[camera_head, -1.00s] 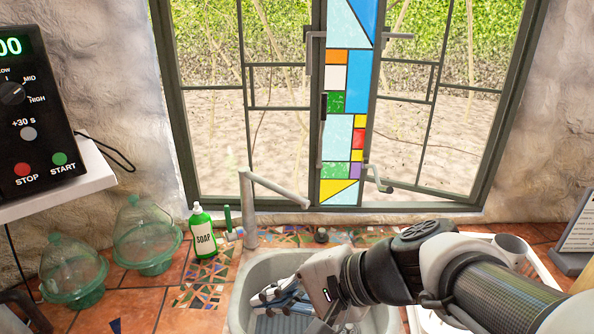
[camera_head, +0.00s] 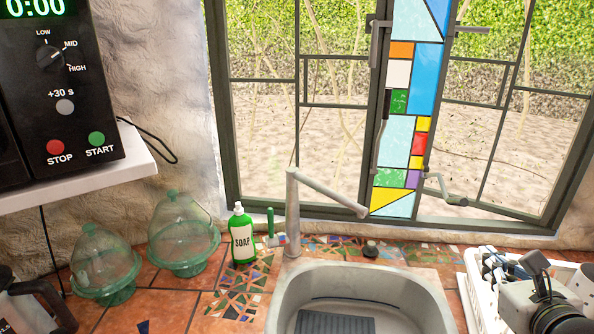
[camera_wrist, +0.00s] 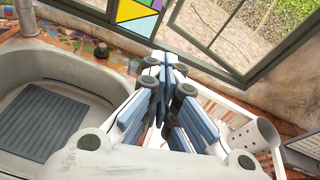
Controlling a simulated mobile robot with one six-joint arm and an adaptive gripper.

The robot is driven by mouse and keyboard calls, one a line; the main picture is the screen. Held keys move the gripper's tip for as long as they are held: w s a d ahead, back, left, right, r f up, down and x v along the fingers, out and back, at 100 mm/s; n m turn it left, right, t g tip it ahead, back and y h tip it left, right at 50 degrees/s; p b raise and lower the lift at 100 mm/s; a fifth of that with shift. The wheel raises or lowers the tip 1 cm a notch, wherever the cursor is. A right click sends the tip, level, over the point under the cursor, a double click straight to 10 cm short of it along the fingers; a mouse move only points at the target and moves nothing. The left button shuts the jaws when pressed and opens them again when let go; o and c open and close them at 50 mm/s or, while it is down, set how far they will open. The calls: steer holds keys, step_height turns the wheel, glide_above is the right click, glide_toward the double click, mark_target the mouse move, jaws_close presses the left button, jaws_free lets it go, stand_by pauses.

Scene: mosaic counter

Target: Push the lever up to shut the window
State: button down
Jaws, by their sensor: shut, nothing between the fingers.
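The window has two dark-framed panes beside a stained-glass strip (camera_head: 403,110). The right pane (camera_head: 515,120) appears ajar at its bottom edge. A grey lever (camera_head: 438,188) sits low on the right side of the strip, bent downward toward the sill. Other handles are a dark-gripped one (camera_head: 382,130) on the left and an upper right one (camera_head: 470,30). My gripper (camera_head: 490,262) is at the right, above a white rack and apart from the lever. In the wrist view its fingers (camera_wrist: 164,66) are shut and empty, below the window. The lever is not clear there.
The sink (camera_head: 345,278) with its faucet (camera_head: 300,200) stands front centre. The white rack (camera_head: 473,295) is right of it. A soap bottle (camera_head: 241,235) and glass domes (camera_head: 183,238) stand left. A microwave (camera_head: 65,85) is on a shelf (camera_head: 90,185).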

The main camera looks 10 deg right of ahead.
steer(key=shift+w, duration=0.1)
steer(key=w+d, duration=0.1)
steer(key=w, duration=1)
steer(key=shift+w+d+r+p, duration=0.25)
steer(key=shift+d+r+p, duration=0.1)
steer(key=shift+r+p, duration=0.1)
steer(key=shift+r, duration=0.1)
